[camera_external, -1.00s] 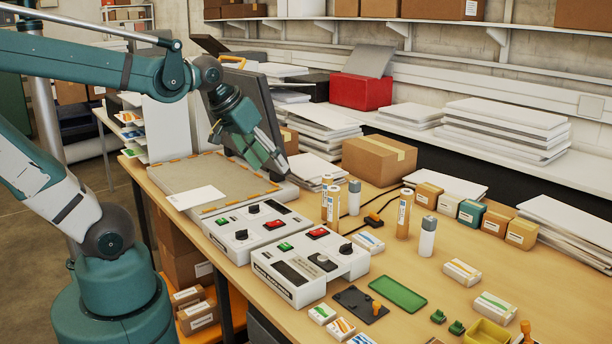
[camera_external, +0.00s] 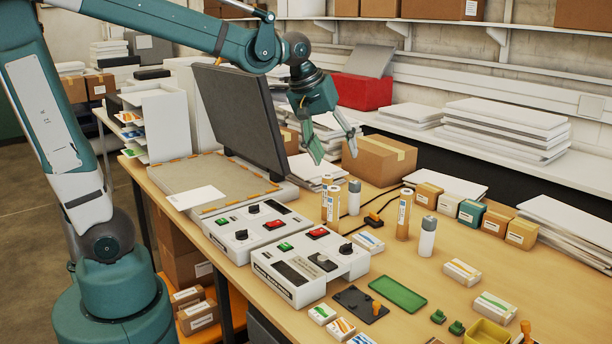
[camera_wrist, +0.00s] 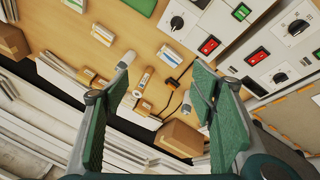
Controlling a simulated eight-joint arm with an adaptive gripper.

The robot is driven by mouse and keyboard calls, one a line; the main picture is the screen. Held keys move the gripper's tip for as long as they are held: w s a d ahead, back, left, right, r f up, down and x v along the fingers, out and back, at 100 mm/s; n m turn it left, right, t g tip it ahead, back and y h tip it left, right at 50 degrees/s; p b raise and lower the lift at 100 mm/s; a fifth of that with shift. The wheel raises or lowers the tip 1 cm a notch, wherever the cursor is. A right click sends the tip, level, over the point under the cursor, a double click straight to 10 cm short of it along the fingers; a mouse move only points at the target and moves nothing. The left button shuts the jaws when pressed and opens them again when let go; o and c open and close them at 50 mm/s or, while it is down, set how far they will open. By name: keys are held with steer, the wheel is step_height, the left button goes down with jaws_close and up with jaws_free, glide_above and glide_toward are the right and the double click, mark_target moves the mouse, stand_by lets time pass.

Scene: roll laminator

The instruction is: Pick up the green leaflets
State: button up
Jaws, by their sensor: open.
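Small white leaflet packs lie on the table. One with a green stripe (camera_external: 322,314) is at the front edge, next to packs striped orange (camera_external: 340,328) and blue (camera_external: 362,340). Another pack with a green-looking stripe (camera_external: 495,306) lies further right, near a pack with an orange-looking stripe (camera_external: 462,272). My gripper (camera_external: 338,158) is open and empty, raised above the back of the table near the cardboard box, well away from these packs. In the wrist view its spread fingers (camera_wrist: 163,60) have nothing between them; some white packs (camera_wrist: 103,34) show beyond, stripes too small to tell.
Two white control boxes (camera_external: 305,268) stand at the table's front, with a raised dark lid (camera_external: 240,115) behind. A green tray (camera_external: 397,294) and yellow bin (camera_external: 487,332) lie front right.

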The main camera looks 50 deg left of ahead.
steer(key=w+d+f+n+g, duration=0.1)
steer(key=w+d+f+n, duration=0.2)
steer(key=w+d, duration=0.7)
steer(key=n+g+y+b, duration=0.15)
steer(key=n+g, duration=0.25)
steer(key=n, duration=0.5)
glide_above(489, 300)
steer(key=shift+h, duration=0.25)
step_height(489, 300, down, 27)
steer(key=shift+a+r, duration=0.1)
steer(key=shift+r, duration=0.1)
steer(key=shift+d+f, duration=0.2)
steer(key=shift+f, duration=0.1)
steer(key=shift+f, duration=1.2)
steer(key=shift+f, duration=0.1)
